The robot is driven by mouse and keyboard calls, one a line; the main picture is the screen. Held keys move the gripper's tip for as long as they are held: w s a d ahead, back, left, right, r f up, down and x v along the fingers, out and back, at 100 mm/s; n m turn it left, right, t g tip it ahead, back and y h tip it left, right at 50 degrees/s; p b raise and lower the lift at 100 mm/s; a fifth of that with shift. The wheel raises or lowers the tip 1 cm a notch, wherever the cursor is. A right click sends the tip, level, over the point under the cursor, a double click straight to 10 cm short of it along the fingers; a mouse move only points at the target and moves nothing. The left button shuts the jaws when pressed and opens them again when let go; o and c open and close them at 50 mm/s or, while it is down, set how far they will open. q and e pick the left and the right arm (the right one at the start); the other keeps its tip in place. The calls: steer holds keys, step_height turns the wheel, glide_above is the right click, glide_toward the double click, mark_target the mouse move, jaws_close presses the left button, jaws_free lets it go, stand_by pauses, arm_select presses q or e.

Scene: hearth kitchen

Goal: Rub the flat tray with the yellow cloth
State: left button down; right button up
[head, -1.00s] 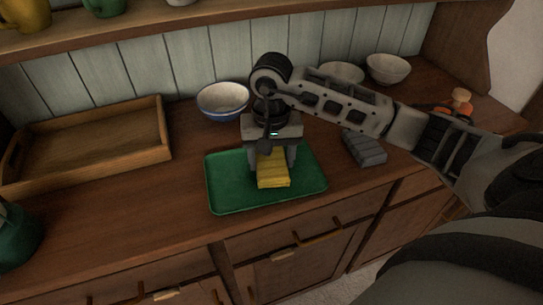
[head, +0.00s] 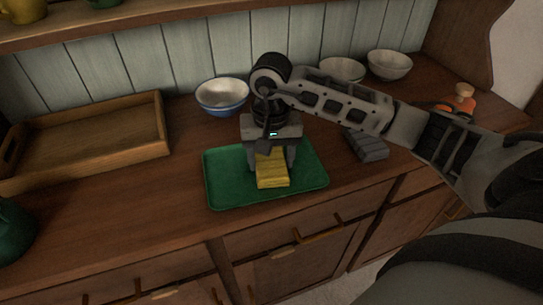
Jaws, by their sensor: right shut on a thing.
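The flat green tray (head: 228,187) lies on the wooden counter near its front edge. The folded yellow cloth (head: 272,178) is at the middle of the tray, seemingly against its surface. My right gripper (head: 272,157) reaches in from the right and points down over the tray. It is shut on the yellow cloth, with a finger on each side of it. The gripper body hides the back part of the cloth and some of the tray. My left gripper is not in view.
A wooden tray (head: 85,140) stands at the left, by a dark green vessel (head: 14,232). A blue-rimmed bowl (head: 222,95) is behind the green tray. A grey block (head: 368,146), two pale bowls (head: 389,64) and an orange item (head: 462,98) are at the right. The counter left of the tray is clear.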

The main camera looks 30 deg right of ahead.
steer(key=shift+w+a+f+b, duration=0.1)
steer(key=shift+w+a+b, duration=0.2)
steer(key=shift+a, duration=0.55)
steer(key=shift+w+a+f+b, duration=0.1)
steer(key=shift+w+a+b, duration=0.2)
steer(key=shift+a, duration=0.5)
steer(key=shift+f+b, duration=0.2)
steer(key=shift+b, duration=0.25)
steer(key=shift+s+d+b, duration=0.3)
steer(key=shift+s+d, duration=0.05)
steer(key=shift+d, duration=0.55)
steer(key=shift+s+d+b, duration=0.3)
steer(key=shift+s+d, duration=0.05)
steer(key=shift+d, duration=0.5)
arm_select(q)
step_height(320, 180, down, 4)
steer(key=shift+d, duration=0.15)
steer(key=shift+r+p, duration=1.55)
steer(key=shift+p, duration=0.05)
arm_select(e)
steer(key=shift+r, duration=3.2)
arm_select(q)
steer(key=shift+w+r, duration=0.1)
arm_select(e)
steer(key=shift+w, duration=0.1)
